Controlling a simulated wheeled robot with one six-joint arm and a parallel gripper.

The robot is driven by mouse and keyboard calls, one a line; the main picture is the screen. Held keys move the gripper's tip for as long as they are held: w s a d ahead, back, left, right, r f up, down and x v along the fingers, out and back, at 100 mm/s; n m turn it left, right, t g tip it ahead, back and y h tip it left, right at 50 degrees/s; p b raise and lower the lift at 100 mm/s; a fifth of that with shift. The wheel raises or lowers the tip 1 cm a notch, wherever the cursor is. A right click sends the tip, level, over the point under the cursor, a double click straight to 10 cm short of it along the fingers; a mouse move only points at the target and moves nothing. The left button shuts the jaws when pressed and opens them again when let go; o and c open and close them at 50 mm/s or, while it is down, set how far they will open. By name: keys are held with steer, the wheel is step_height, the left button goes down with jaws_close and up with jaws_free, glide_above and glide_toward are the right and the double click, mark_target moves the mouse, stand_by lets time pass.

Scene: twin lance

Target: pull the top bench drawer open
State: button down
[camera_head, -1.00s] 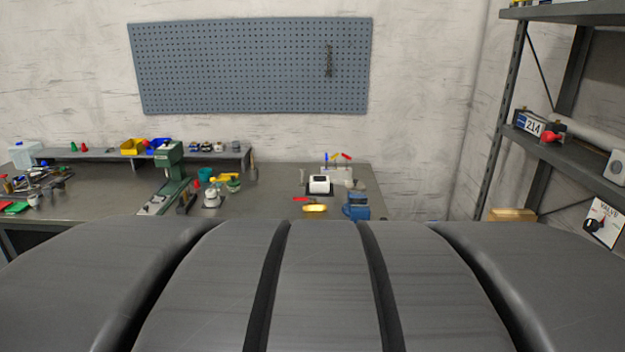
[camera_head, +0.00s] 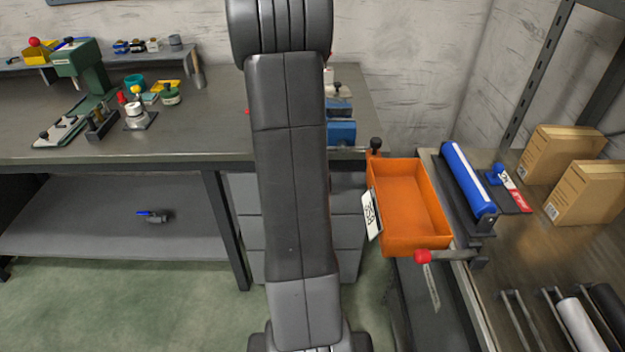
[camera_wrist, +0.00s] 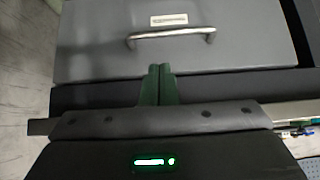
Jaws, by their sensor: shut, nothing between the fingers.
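The grey drawer front (camera_wrist: 95,50) fills the upper part of the wrist view, which looks upside down. It has a silver bar handle (camera_wrist: 172,33) and a small pale label. My gripper (camera_wrist: 158,68) is shut and empty, its green fingers side by side in front of the drawer front. The fingertips show a little apart from the handle in the picture; I cannot tell the depth gap. In the head view the grey drawer stack (camera_head: 347,203) stands under the bench's right end, largely hidden behind my arm. No drawer visibly sticks out. My gripper is hidden there.
The workbench (camera_head: 190,140) carries a green press and small tools. A blue-handled valve (camera_head: 153,215) lies on its lower shelf. To the right, an orange bin (camera_head: 412,205) and a side table (camera_head: 530,230) with cartons and rollers stand close to the drawers. Green floor is clear at lower left.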

steer(key=b+x, duration=0.3)
steer(key=x, duration=0.7)
steer(key=shift+w+d+b, duration=0.15)
steer(key=shift+b, duration=0.25)
